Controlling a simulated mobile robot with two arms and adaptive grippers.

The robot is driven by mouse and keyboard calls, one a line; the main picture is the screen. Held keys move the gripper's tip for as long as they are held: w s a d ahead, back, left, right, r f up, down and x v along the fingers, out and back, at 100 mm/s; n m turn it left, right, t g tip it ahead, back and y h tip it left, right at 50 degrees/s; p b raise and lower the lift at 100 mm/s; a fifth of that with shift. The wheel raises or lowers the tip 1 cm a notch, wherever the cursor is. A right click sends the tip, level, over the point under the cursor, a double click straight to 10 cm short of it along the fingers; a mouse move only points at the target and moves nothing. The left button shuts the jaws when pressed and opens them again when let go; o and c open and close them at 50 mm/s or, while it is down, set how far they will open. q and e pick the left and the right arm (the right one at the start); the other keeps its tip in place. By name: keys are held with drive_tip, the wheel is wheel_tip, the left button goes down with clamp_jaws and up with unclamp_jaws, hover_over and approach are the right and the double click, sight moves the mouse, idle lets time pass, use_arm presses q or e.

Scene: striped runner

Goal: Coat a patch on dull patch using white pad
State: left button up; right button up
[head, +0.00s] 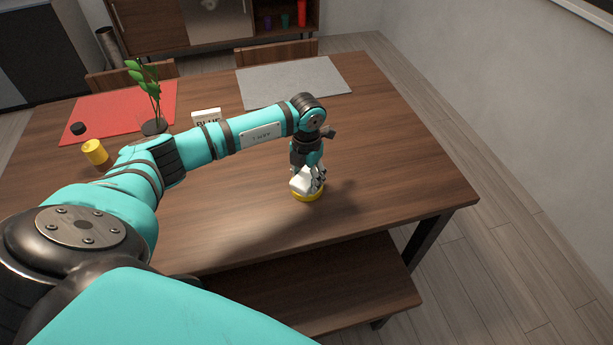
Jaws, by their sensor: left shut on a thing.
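My left gripper (315,174) points down over the right part of the wooden table and is shut on the white pad (300,183). The pad is directly above a round yellow object (308,198) on the table, with only the yellow rim showing below it. I cannot tell whether pad and yellow object touch, or what is inside the rim. I cannot make out a dull patch for certain; my arm hides part of the table. My right gripper is not in view.
The table (400,150) also bears a red mat (100,108), a grey mat (290,80), a plant in a glass vase (154,125), a yellow cylinder (95,152), a black disc (78,128) and a lettered white block (206,116). A bench (330,285) stands in front. The table's right end is clear.

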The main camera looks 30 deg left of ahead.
sight(307, 176)
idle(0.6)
use_arm(q)
drive_tip(key=shift+r+p, duration=2.5)
drive_tip(key=shift+r, duration=1)
